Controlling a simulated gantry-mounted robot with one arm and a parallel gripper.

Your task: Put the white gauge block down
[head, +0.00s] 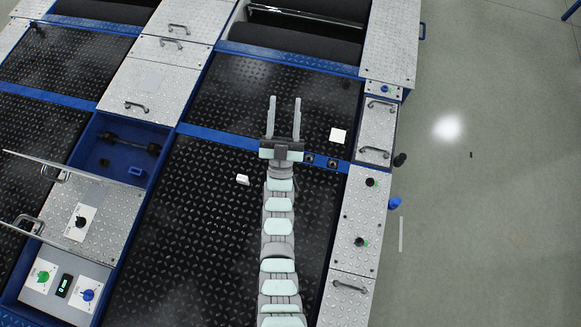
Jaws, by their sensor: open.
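My gripper (285,102) is open, its two fingers parallel and apart, with nothing seen between them. It is over the dark tread plate (225,100) in the upper middle of the head view. A small white block (242,180) lies on the lower tread plate, left of my wrist. A flat white square piece (338,135) lies on the upper tread plate, right of my fingers. I cannot tell for sure which of the two is the gauge block. Neither touches my gripper.
A blue cross beam (215,135) separates the two dark plates. Silver panels with handles (376,153) and knobs (370,183) line the right. An open compartment (113,165) is at left, beside a raised panel (80,200). Black rollers (290,42) lie at the top.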

